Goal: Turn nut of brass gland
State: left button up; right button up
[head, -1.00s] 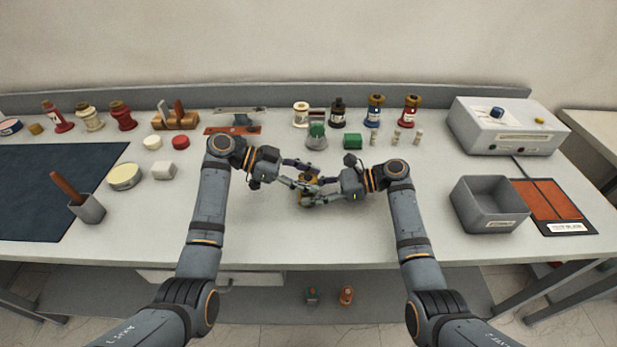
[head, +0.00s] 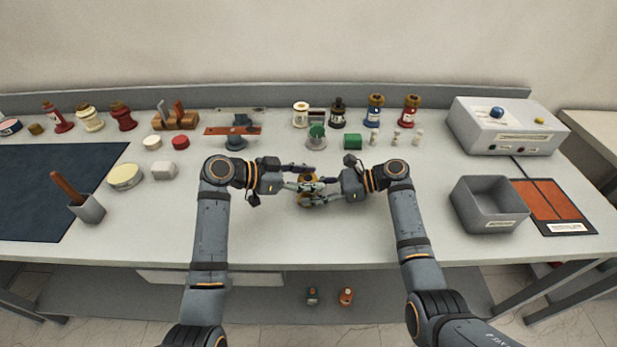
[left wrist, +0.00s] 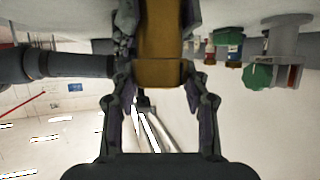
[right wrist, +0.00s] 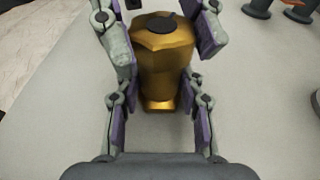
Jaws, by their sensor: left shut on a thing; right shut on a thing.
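The brass gland (head: 307,199) is upright near the middle of the workbench, mostly hidden by my two grippers. My left gripper (head: 304,182) reaches it from the left and is shut on it. In the left wrist view the gland's brass body and wider band (left wrist: 160,72) sit between the fingers. My right gripper (head: 318,188) comes from the right and is shut on the gland. The right wrist view shows the gland (right wrist: 163,75) between those fingers, with a faceted upper part and a dark round top. Which finger pair holds the nut cannot be told.
Behind stand a green-topped grey part (head: 317,134), a green block (head: 353,141) and several coloured bushings. A grey open bin (head: 487,215) and a white control box (head: 508,128) are at the right. A dark mat (head: 50,190) is at the left. The front middle is clear.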

pick_arm(q)
jog(key=shift+s+f+n+t+y, duration=0.2)
jog(key=shift+n+t+y, duration=0.1)
jog(key=shift+n+t, duration=0.45)
jog(key=o, duration=1.2)
jog(key=shift+r+t, duration=0.1)
jog(key=shift+t, duration=0.15)
jog(key=v, duration=1.2)
jog(key=shift+r, duration=0.1)
